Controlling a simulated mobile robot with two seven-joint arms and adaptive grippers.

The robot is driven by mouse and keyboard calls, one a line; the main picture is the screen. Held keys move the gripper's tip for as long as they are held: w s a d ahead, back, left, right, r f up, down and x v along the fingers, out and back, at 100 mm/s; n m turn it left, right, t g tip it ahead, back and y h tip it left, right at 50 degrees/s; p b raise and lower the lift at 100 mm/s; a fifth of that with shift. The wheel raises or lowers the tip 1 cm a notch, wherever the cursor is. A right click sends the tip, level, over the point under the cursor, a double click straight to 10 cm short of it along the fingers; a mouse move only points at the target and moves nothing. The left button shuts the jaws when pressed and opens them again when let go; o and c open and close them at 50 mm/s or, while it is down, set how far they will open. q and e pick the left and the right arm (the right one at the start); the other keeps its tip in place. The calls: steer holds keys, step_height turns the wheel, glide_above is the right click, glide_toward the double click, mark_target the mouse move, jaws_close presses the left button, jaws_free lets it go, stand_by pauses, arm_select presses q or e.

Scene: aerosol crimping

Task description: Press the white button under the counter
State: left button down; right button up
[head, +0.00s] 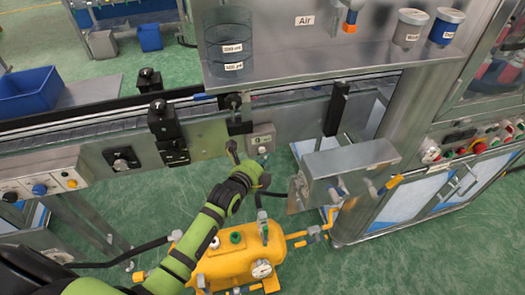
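A small grey box (262,138) is mounted on the front of the metal counter (205,140), below the shelf. A small pale round part (262,150) shows low on its face; it is too small to tell for sure that it is the white button. My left gripper (250,171), black on a green arm, is just below and to the left of this box. Its fingers are small and partly hidden by the hand, so I cannot tell whether they are open or touch anything. My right gripper is not in view.
A yellow tank (236,262) with a gauge stands on the green floor below my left arm. A metal box (349,170) juts out to the right. A panel with knobs (40,187) is at the left. Blue bins (30,93) stand at upper left.

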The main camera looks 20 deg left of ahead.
arm_select(q)
steer(key=shift+w, duration=0.1)
steer(key=shift+w+a, duration=0.25)
steer(key=shift+w+a, duration=0.25)
steer(key=shift+w, duration=0.1)
stand_by(0.9)
stand_by(0.3)
steer(key=shift+s+d+p, duration=0.45)
steer(key=shift+s+d, duration=0.05)
steer(key=shift+s, duration=0.2)
